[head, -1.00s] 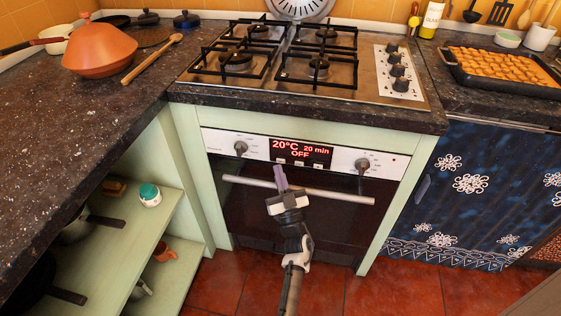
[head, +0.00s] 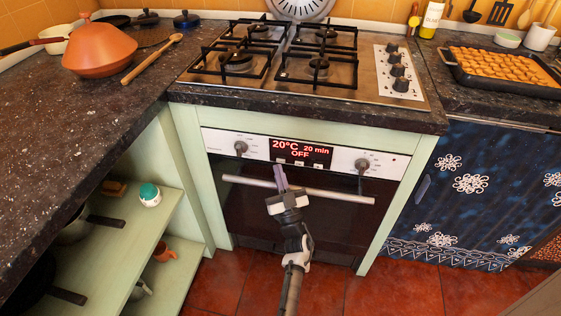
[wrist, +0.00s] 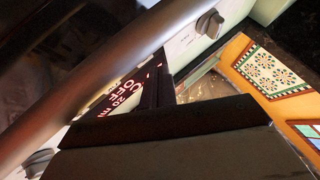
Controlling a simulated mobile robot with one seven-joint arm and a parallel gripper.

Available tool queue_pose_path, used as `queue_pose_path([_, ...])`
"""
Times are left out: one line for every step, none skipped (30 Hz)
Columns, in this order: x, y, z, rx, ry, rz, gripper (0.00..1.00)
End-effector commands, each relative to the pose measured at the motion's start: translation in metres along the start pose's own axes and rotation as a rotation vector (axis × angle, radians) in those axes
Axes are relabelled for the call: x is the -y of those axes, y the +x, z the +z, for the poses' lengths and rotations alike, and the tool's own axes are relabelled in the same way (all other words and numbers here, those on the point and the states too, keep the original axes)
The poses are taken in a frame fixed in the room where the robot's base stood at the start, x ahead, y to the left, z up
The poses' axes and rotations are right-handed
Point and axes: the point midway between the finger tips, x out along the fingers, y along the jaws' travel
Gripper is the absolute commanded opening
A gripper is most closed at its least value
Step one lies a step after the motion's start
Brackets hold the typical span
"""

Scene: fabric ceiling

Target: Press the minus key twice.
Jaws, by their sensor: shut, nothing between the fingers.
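The oven's display (head: 300,152) glows red in the head view and reads 20°C, 20 min and OFF. A row of small pale keys (head: 299,163) sits along its lower edge; their marks are too small to read, so I cannot tell which is the minus key. My gripper (head: 280,169) is shut and empty, its fingertips just below the leftmost key, in front of the panel. I cannot tell whether they touch it. In the wrist view the fingers (wrist: 156,85) partly cover the tilted display (wrist: 118,98), and the keys cannot be made out.
The oven's handle bar (head: 335,193) runs across the door below the panel, close to my gripper. Knobs (head: 241,148) and (head: 362,164) flank the display. The hob (head: 300,85) and dark counter are above. Open shelves (head: 130,245) stand at left, a blue patterned cupboard (head: 475,200) at right.

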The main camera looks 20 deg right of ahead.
Motion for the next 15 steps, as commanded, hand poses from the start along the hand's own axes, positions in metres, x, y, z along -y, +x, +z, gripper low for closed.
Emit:
queue_pose_path([-0.0011, 0.0009, 0.0010, 0.000, 0.000, 0.000, 0.00])
queue_pose_path([-0.0017, 0.0015, 0.0016, 0.000, 0.000, 0.001, 0.00])
queue_pose_path([-0.0025, 0.0024, 0.0025, 0.000, 0.000, 0.001, 0.00])
queue_pose_path([-0.0031, 0.0032, 0.0032, 0.000, 0.000, 0.001, 0.00])
queue_pose_path([-0.0036, 0.0038, 0.0037, 0.000, 0.000, 0.001, 0.00])
queue_pose_path([-0.0042, 0.0046, 0.0042, 0.001, 0.001, 0.002, 0.00])
queue_pose_path([-0.0045, 0.0049, 0.0045, 0.001, 0.001, 0.002, 0.00])
queue_pose_path([-0.0046, 0.0051, 0.0046, 0.001, 0.001, 0.002, 0.00])
queue_pose_path([-0.0047, 0.0051, 0.0047, 0.002, 0.001, 0.003, 0.00])
queue_pose_path([-0.0047, 0.0050, 0.0049, 0.002, 0.002, 0.003, 0.00])
queue_pose_path([-0.0047, 0.0050, 0.0050, 0.003, 0.002, 0.003, 0.00])
queue_pose_path([-0.0048, 0.0049, 0.0053, 0.003, 0.002, 0.003, 0.00])
queue_pose_path([-0.0048, 0.0049, 0.0054, 0.004, 0.003, 0.004, 0.00])
queue_pose_path([-0.0049, 0.0048, 0.0056, 0.004, 0.003, 0.004, 0.00])
queue_pose_path([-0.0049, 0.0048, 0.0058, 0.005, 0.003, 0.004, 0.00])
